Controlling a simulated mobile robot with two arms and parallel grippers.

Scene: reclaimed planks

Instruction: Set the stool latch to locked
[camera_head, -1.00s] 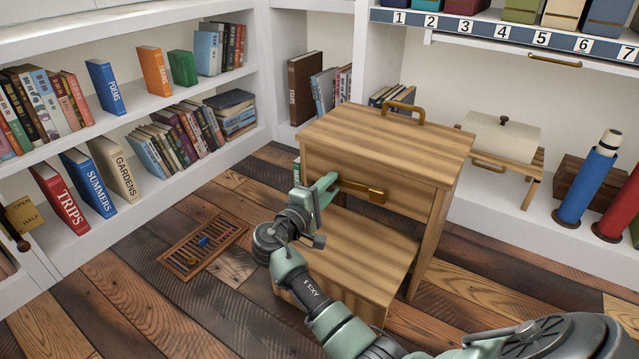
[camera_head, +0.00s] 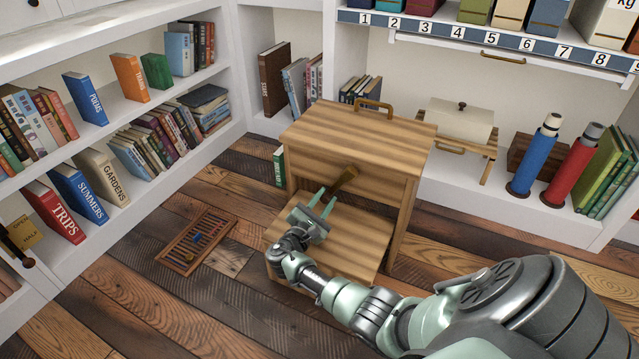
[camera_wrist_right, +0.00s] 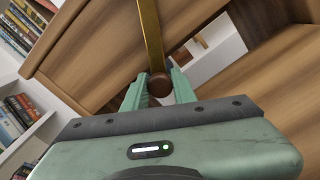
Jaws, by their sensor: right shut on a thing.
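The stool (camera_head: 360,135) is a striped wooden step stool with an upper top and a lower step. Its brass latch lever (camera_head: 344,181) is on the front below the top and slants down to the left. My right gripper (camera_head: 327,198) reaches in from below and is shut on the lever's free end. In the right wrist view the brass bar (camera_wrist_right: 150,35) runs down to a round brown knob (camera_wrist_right: 159,85), which sits between the green fingertips (camera_wrist_right: 159,88). Any lock marking is not readable. My left gripper is not in view.
The stool's lower step (camera_head: 345,245) lies just beneath my right gripper. Bookshelves (camera_head: 150,105) stand at left. A blue roll (camera_head: 535,155) and a red roll (camera_head: 573,165) stand on the right shelf.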

